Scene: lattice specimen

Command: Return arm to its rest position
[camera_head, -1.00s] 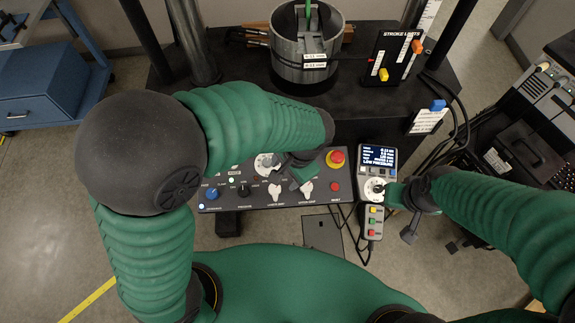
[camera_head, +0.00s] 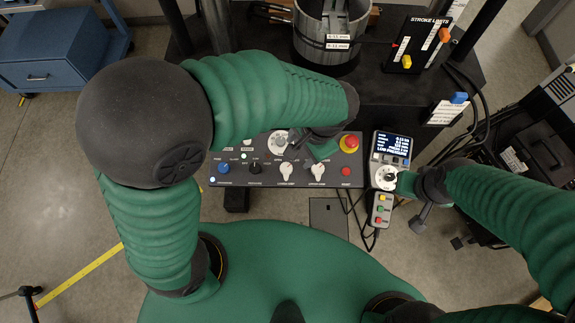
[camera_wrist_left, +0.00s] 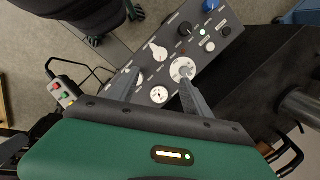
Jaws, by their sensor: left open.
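My left gripper (camera_head: 316,146) is over the upper part of the grey control panel (camera_head: 268,178) in the head view. The forearm partly hides it there. In the left wrist view its two fingers (camera_wrist_left: 160,82) are spread apart with nothing between them, and the panel's knobs (camera_wrist_left: 158,51) show beyond them. Whether the fingertips touch the panel cannot be told. My right gripper (camera_head: 404,183) is at the dial of the handheld controller (camera_head: 391,148), at the right of the panel. Its jaws are too small and partly hidden to read.
A red emergency button (camera_head: 350,142) sits at the panel's right end. Behind stand a grey cylinder (camera_head: 328,45), a stroke limits board (camera_head: 418,42) and dark posts. A blue cabinet (camera_head: 50,45) is at the far left. Open floor (camera_head: 60,180) lies left of my left arm.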

